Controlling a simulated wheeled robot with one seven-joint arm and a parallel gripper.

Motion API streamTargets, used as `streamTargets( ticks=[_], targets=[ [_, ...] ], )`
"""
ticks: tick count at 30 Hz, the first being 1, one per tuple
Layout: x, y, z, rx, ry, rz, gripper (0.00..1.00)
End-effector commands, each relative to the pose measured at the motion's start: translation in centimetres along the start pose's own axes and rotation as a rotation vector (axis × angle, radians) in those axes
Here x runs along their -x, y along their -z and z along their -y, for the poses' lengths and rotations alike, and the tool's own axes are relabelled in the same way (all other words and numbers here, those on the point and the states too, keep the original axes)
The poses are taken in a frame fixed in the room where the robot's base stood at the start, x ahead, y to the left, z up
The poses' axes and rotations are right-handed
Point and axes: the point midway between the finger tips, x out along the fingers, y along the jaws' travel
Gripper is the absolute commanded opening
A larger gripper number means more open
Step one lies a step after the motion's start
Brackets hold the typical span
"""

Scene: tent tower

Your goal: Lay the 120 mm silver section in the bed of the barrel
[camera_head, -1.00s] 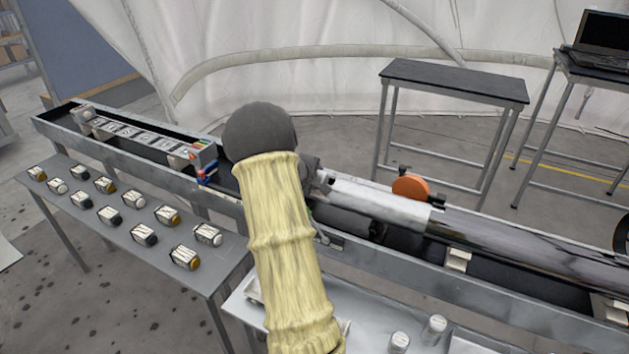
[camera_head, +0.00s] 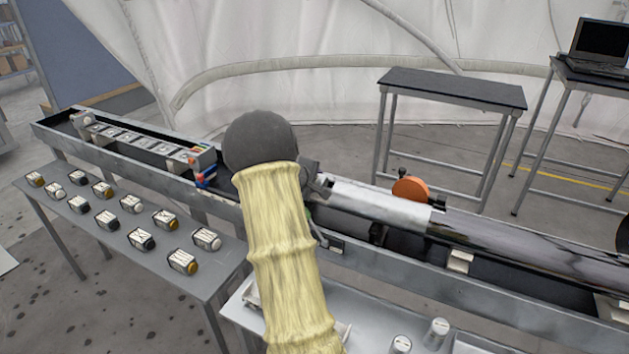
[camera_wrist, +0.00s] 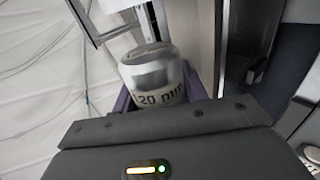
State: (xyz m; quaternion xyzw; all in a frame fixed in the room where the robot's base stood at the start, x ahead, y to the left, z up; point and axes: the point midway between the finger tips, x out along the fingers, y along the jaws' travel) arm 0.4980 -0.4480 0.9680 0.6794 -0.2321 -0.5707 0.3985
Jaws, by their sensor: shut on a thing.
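The silver section (camera_wrist: 152,72), a short can-like cylinder printed "120 mm", sits between my gripper's (camera_wrist: 155,88) purple-edged fingers in the wrist view. My gripper is shut on it. In the head view my grey wrist and sleeved forearm hide most of the gripper, and I cannot make out the section there. The wrist is over the long trough, just left of the barrel's pale tube end (camera_head: 380,205). The barrel's glossy dark part (camera_head: 540,250) runs to the right. I cannot tell whether the section touches the bed.
The long grey trough (camera_head: 430,267) crosses the view. A row of blocks (camera_head: 140,140) lies in its left end. An orange disc (camera_head: 410,189) stands beside the barrel. A bare black-topped table (camera_head: 450,87) stands behind.

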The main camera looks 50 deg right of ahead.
Motion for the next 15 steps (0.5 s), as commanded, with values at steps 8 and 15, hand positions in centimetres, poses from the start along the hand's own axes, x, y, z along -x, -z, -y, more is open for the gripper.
streamTargets(
  ticks=[8, 15],
  targets=[
    [-1.16, -0.51, 3.13, 0.016, 0.053, 0.012, 0.61],
    [-0.54, -0.62, 3.1, 0.014, 0.052, 0.013, 0.61]
  ],
)
